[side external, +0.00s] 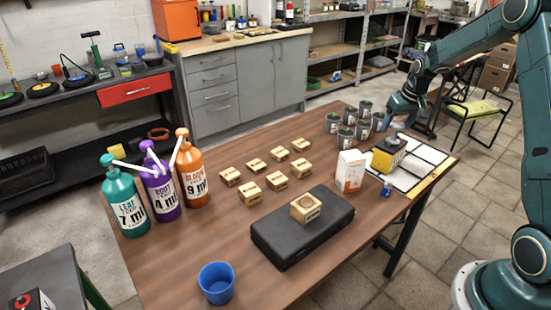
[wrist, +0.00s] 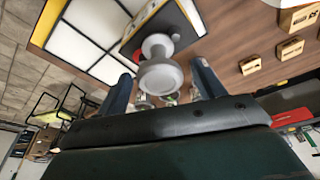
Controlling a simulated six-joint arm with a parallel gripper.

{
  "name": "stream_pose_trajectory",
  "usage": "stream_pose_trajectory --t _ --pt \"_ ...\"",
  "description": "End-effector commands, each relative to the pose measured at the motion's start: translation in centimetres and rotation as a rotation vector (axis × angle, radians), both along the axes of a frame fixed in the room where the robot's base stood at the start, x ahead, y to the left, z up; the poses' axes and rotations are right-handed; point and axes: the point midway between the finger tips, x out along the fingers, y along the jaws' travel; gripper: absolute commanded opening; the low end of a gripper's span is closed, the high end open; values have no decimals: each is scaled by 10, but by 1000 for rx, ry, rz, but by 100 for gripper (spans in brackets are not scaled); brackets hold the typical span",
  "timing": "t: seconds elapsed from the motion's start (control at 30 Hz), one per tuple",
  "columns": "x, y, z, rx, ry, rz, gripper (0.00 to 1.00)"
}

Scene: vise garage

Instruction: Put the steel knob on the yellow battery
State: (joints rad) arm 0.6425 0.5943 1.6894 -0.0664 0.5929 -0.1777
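The yellow battery (side external: 381,161), with a dark top, sits on the white gridded panel at the table's right end. Its dark top (wrist: 183,35) shows in the wrist view, with a red spot beside the knob. The grey steel knob (wrist: 160,75) appears to stand on the battery's top; it also shows small in the side view (side external: 393,139). My gripper (wrist: 163,82) is open, one finger on each side of the knob with visible gaps. In the side view my gripper (side external: 402,112) is just above and behind the battery. The knob's exact contact with the battery is hard to see.
A white-orange box (side external: 350,171) stands left of the battery, and a small blue item (side external: 386,189) lies in front. Several grey cans (side external: 347,138) stand behind. Wooden blocks (side external: 250,193), a black case (side external: 280,243), a blue cup (side external: 216,283) and pump bottles (side external: 125,205) occupy the left.

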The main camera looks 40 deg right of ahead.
Motion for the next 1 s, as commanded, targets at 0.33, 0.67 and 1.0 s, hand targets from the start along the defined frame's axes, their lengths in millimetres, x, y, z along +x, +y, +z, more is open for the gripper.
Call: stream_pose_trajectory --t 0.33,0.67,1.0 --pt "0 0 6 0 -1 0 68" --pt "-7 3 42 -3 -3 0 68" --pt "-21 9 97 -2 -2 0 68"
